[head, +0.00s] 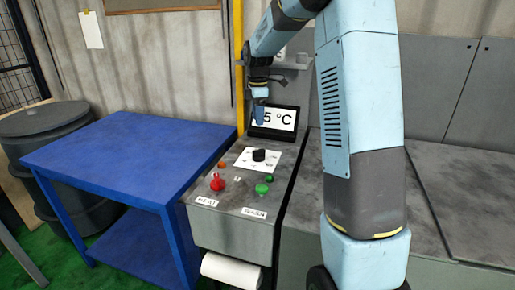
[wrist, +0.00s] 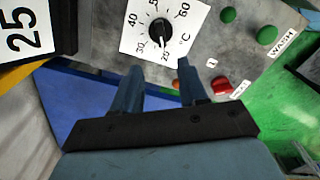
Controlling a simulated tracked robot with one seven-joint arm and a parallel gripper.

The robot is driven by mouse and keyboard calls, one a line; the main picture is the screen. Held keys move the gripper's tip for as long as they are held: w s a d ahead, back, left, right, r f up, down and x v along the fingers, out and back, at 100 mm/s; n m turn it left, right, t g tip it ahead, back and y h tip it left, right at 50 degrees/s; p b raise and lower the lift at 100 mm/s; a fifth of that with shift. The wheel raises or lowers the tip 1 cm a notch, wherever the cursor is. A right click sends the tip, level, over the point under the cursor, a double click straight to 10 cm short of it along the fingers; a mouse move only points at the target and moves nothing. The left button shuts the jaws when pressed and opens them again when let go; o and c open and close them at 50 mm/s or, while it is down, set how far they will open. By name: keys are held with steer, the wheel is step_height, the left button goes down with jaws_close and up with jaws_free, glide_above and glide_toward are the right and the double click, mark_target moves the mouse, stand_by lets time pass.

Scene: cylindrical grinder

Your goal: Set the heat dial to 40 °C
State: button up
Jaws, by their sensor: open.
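The heat dial is a black round knob (wrist: 161,31) on a white square scale plate (wrist: 138,7); it also shows in the head view (head: 259,155). Its white pointer mark faces the lowest scale number, which looks like 20. The numbers 30, 40 and 60 show around it. The display (wrist: 24,38) reads 25 in the wrist view; in the head view my gripper partly covers the display (head: 285,119), leaving "5 °C". My gripper (wrist: 160,75) is open and empty. In the head view it (head: 259,121) hangs above and behind the dial, apart from it.
A red button (head: 217,183), a green button (head: 263,189) and smaller buttons sit on the panel (head: 238,201) in front of the dial. A blue table (head: 120,150) stands empty at left. A paper roll (head: 230,270) hangs below the panel. Grey machine covers (head: 465,185) lie right.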

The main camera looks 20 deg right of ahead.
mark_target(259, 154)
step_height(259, 154, down, 13)
stand_by(0.5)
jaws_close()
stand_by(0.4)
